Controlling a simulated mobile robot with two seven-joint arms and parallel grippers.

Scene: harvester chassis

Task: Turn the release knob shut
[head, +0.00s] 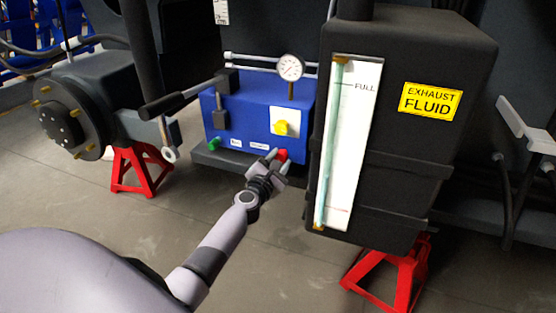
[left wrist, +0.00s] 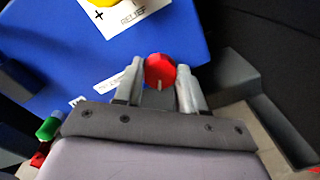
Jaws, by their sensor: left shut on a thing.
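The red knob (head: 283,155) is on the lower front of a blue hydraulic box (head: 238,120), near its right corner. In the left wrist view the red knob (left wrist: 160,70) is faceted, with a pale mark on its edge. My left gripper (head: 275,157) reaches it from the front. In the left wrist view my left gripper (left wrist: 158,74) has a finger on each side of the knob, shut on it. A small white label beside the knob is partly hidden by a finger. My right gripper is in neither view.
A yellow knob (head: 281,128) on a white plate, a gauge (head: 290,68), a black lever (head: 180,98) and a green knob (head: 214,144) are on or by the box. The black exhaust fluid tank (head: 420,60) stands close on the right. Red stands (head: 135,170) are on the floor.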

